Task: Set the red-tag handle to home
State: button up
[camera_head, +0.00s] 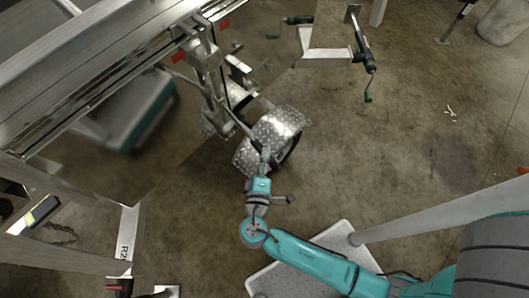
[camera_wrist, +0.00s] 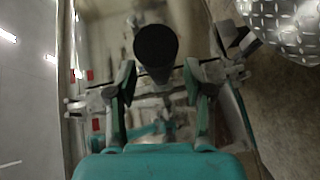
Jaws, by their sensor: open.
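My gripper (camera_wrist: 160,85) is open, its two green-padded fingers apart in the wrist view. A dark round-ended cylinder (camera_wrist: 156,52), perhaps a handle grip seen end-on, appears between and beyond the fingertips. I cannot tell whether it touches them. In the head view my gripper (camera_head: 265,158) is beside the diamond-plate fender, its fingers hard to make out. Red tags (camera_head: 180,57) and (camera_head: 224,25) sit on the trailer's metal edge. Small red patches (camera_wrist: 90,75) also show in the wrist view. Which handle bears the red tag is not clear.
The diamond-plate wheel fender (camera_head: 277,128) stands close to my gripper and shows at the upper right of the wrist view (camera_wrist: 290,25). The aluminium trailer (camera_head: 75,85) fills the upper left. A green-gripped crank (camera_head: 369,66) is at upper right. Open concrete floor lies to the right.

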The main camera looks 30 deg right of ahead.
jog(key=shift+x, duration=1.1)
grip_shut()
